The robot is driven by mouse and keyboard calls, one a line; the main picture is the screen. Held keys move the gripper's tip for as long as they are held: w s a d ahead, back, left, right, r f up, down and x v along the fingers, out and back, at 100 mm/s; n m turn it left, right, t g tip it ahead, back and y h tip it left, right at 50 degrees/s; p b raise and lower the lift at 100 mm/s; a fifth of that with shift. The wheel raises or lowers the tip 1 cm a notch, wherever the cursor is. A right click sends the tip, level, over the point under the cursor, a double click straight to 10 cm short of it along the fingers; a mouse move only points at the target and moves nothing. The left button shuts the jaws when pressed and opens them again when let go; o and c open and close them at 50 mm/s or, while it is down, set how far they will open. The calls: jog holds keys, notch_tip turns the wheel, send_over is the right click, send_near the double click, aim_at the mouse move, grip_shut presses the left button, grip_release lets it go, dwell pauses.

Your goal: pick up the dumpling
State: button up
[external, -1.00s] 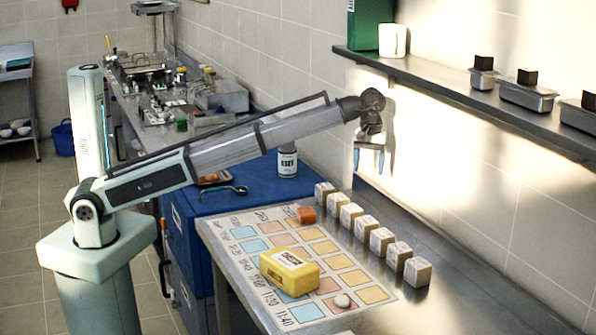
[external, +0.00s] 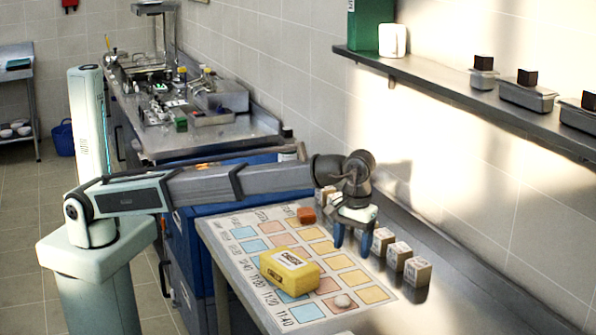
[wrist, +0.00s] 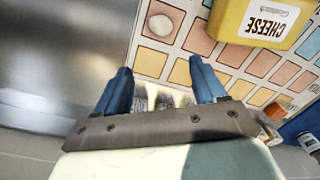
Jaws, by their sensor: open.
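The dumpling (external: 342,301) is a small, pale round lump on the printed grid sheet (external: 240,262), near its front edge. In the wrist view the dumpling (wrist: 160,25) lies at the top, beyond the fingertips. My gripper (external: 352,252) points down with its blue fingers apart and nothing held. It is above the right part of the sheet, behind the dumpling and in front of the block row. In the wrist view my gripper (wrist: 160,68) shows both fingers spread.
A yellow cheese box (external: 289,268) lies left of the dumpling. An orange block (external: 306,215) sits at the sheet's back. Wooden cubes (external: 398,256) stand in a row along the right, partly hidden by my gripper. Bare steel table lies in front of the sheet.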

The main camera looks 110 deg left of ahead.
aim_at(342, 297)
jog(key=f+n, duration=0.3)
jog(key=f, duration=0.2)
jog(key=s+f+n, duration=0.1)
jog(key=f+n, duration=0.2)
jog(key=f, duration=0.2)
jog(key=d+f+n, duration=0.1)
jog(key=f+n, duration=0.2)
jog(key=f, duration=0.2)
jog(key=shift+s+n, duration=0.25)
jog(key=shift+n, duration=0.15)
jog(key=c, duration=1.1)
jog(key=shift+c, duration=0.2)
